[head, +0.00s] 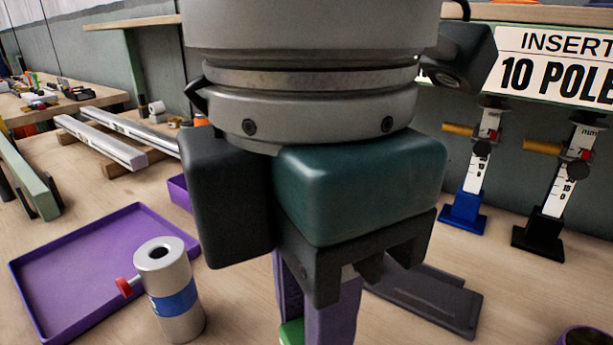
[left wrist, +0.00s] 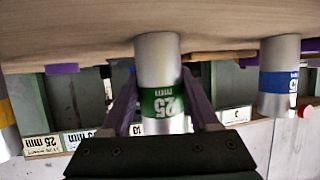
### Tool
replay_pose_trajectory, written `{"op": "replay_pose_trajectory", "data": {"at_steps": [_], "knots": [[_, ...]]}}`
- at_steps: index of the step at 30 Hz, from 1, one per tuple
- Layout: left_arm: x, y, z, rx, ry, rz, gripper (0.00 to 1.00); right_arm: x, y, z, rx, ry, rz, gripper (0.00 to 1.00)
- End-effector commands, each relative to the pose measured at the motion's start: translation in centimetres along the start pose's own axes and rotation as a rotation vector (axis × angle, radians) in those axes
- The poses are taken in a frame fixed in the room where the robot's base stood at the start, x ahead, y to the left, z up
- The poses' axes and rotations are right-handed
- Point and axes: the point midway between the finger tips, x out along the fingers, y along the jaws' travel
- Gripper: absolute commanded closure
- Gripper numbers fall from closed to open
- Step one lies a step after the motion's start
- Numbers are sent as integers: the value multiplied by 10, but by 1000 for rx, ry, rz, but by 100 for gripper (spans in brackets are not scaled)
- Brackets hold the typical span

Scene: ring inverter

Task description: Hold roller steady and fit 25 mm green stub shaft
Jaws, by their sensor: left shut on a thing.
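In the head view my left gripper (head: 305,318) fills the middle, pointing down. It hides nearly all of this roller; only a small green patch (head: 291,333) shows by its fingers. I cannot make out the green stub shaft in either view. My right gripper is not in view.
A silver roller with a blue band (head: 174,303) stands left of my left gripper, a red-tipped part at its side. Behind it lies a purple tray (head: 75,228). Two upright gauges (head: 470,190) stand at the right. A dark flat fixture (head: 440,300) lies behind the gripper.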

Motion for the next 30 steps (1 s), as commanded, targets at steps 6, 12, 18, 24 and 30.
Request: {"op": "replay_pose_trajectory", "data": {"at_steps": [6,12,18,24,30], "knots": [[0,0,0,0,0,0,100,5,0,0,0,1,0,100],[0,0,0,0,0,0,100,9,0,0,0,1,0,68],[0,0,0,0,0,0,100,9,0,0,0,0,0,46],[0,0,0,0,0,0,100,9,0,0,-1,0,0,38],[0,0,0,0,0,0,100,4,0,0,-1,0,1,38]]}}
